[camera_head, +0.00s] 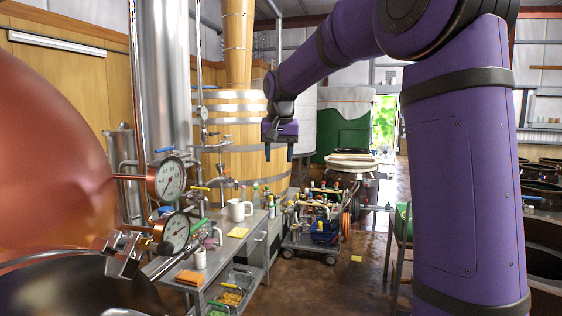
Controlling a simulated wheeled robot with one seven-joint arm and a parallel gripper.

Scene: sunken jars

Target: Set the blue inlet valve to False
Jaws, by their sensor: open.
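A small blue lever (165,150) shows on the pipework just above the upper pressure gauge at left. A second blue lever (164,210) shows just above the lower gauge. I cannot tell which of these is the blue inlet valve, nor their exact setting at this size. My purple gripper (279,153) hangs from my arm near the picture's centre, fingers down and apart, open and empty. It appears in front of the wooden vat, to the right of both levers and apart from them.
Two round gauges (171,179) and a copper still (50,165) fill the left. A grey metal bench (222,252) holds a white mug (238,210) and bottles. A wheeled pump cart (312,236) stands near centre. Brown floor (345,285) is open in front of it.

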